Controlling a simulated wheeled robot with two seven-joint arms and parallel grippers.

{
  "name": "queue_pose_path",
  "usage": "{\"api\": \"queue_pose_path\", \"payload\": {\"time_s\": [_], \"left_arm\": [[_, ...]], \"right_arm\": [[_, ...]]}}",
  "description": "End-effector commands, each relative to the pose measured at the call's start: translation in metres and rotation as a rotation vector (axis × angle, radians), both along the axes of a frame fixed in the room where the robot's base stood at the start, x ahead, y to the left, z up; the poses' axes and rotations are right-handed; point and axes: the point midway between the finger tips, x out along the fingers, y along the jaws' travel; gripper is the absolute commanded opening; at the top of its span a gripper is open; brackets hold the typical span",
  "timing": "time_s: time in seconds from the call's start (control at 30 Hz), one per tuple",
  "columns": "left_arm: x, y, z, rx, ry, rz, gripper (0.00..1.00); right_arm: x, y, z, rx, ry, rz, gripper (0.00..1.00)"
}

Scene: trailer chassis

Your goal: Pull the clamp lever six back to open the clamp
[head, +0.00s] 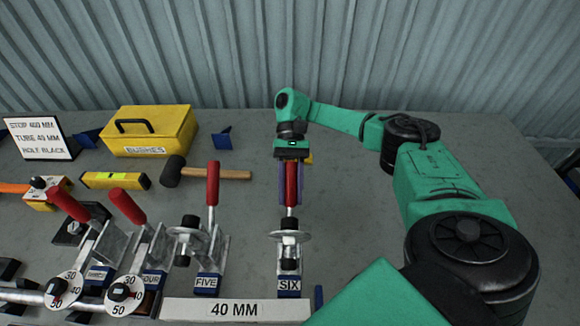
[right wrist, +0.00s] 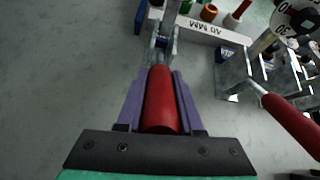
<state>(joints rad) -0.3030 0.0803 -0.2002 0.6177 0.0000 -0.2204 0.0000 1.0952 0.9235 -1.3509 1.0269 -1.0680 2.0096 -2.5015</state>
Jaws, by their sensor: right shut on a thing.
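Clamp six (head: 289,262), with a blue label reading SIX, stands at the front middle of the table in the head view. Its lever has a red handle (head: 291,178) pointing toward the back, in line with the clamp. My right gripper (head: 291,198) is shut on this handle, with one purple finger along each side. In the right wrist view the red handle (right wrist: 160,98) lies lengthwise between the purple fingers (right wrist: 157,75), and the metal clamp shows beyond it. The handle's far end is hidden by the gripper. My left gripper is not in view.
Clamp five (head: 207,255) stands to the left with its red lever upright; more red-levered clamps with dials (head: 122,292) stand further left. A mallet (head: 205,173), a yellow box (head: 150,131) and a sign (head: 42,139) lie behind. A 40 MM plate (head: 232,311) is in front.

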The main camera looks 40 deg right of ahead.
Motion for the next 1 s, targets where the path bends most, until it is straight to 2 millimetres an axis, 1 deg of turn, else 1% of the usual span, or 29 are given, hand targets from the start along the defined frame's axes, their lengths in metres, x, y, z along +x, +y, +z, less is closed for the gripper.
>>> {"api": "queue_pose_path", "payload": {"time_s": [0.03, 0.3, 0.33, 0.4, 0.67, 0.77, 0.87, 0.97, 1.0], "left_arm": [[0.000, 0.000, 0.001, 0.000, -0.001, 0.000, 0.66], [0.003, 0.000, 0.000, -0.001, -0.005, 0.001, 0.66], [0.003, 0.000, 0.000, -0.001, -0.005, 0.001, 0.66], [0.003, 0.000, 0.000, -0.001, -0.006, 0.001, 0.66], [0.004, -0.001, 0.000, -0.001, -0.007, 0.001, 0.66], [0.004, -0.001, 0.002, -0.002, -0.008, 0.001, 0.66], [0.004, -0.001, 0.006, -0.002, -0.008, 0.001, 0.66], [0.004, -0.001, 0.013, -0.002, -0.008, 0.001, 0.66], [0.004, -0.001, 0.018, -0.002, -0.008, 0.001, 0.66]], "right_arm": [[0.001, 0.000, 0.002, 0.006, 0.000, -0.003, 0.00], [0.001, 0.000, 0.002, 0.007, 0.001, -0.004, 0.00], [0.001, 0.000, 0.002, 0.007, 0.001, -0.004, 0.43], [0.000, 0.000, 0.001, 0.007, 0.001, -0.003, 0.66], [0.000, 0.000, 0.000, 0.004, 0.003, -0.002, 0.66], [0.000, 0.000, 0.004, 0.003, 0.000, 0.000, 0.66], [0.001, 0.000, 0.017, 0.002, -0.002, -0.001, 0.66], [0.001, 0.000, 0.040, 0.002, -0.002, -0.001, 0.66], [0.001, 0.000, 0.050, 0.002, -0.004, 0.000, 0.66]]}}
